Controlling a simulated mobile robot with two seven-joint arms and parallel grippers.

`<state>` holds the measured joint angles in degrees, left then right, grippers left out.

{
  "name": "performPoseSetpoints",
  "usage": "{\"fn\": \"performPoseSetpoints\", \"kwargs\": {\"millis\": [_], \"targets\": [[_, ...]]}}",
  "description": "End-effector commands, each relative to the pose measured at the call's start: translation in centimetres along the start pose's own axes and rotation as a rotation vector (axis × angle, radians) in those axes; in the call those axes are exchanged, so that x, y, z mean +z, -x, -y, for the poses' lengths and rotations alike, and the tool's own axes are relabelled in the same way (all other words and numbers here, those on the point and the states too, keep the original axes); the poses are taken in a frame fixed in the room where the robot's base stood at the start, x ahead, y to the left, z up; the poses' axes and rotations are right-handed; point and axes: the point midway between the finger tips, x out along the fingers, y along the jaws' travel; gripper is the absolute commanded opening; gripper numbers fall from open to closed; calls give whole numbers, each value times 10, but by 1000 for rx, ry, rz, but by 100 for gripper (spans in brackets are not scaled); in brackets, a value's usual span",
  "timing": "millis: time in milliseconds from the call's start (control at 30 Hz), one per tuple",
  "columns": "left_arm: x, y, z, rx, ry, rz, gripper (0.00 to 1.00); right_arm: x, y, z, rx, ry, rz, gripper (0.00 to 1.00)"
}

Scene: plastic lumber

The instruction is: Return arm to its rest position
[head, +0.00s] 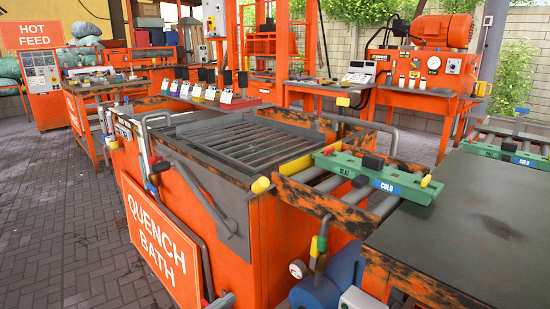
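Neither of my arms nor grippers can be made out in the head view, so their pose and what they may hold are hidden. The quench bath (270,215) stands in front of me, an orange worn tank with a dark slatted grate (240,140) on top. Its orange sign (160,240) reads "QUENCH BATH". A green block (375,178) with a blue "COLD" label lies across the rollers at the bath's right end.
A dark flat table (480,225) stands at the right, its middle bare. A second green block (505,152) lies across rollers behind it. A blue pump (330,285) sits low at the bath's front. Orange machines (420,95) line the back. Brick floor (50,220) is open at left.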

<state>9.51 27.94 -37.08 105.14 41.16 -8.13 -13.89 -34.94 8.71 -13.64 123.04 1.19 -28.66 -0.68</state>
Motion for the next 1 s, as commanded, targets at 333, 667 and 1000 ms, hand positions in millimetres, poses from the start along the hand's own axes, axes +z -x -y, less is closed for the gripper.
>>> {"fn": "performPoseSetpoints", "kwargs": {"millis": [333,667,1000], "targets": [[-11,68,-12,-191,116,190,49,-51,47,-12,37,-13,41,43],[2,171,-20,-412,183,461,49,-81,84,-24,70,-23,77,43],[13,217,-24,-494,192,578,49,-84,93,-28,81,-26,88,43]]}}
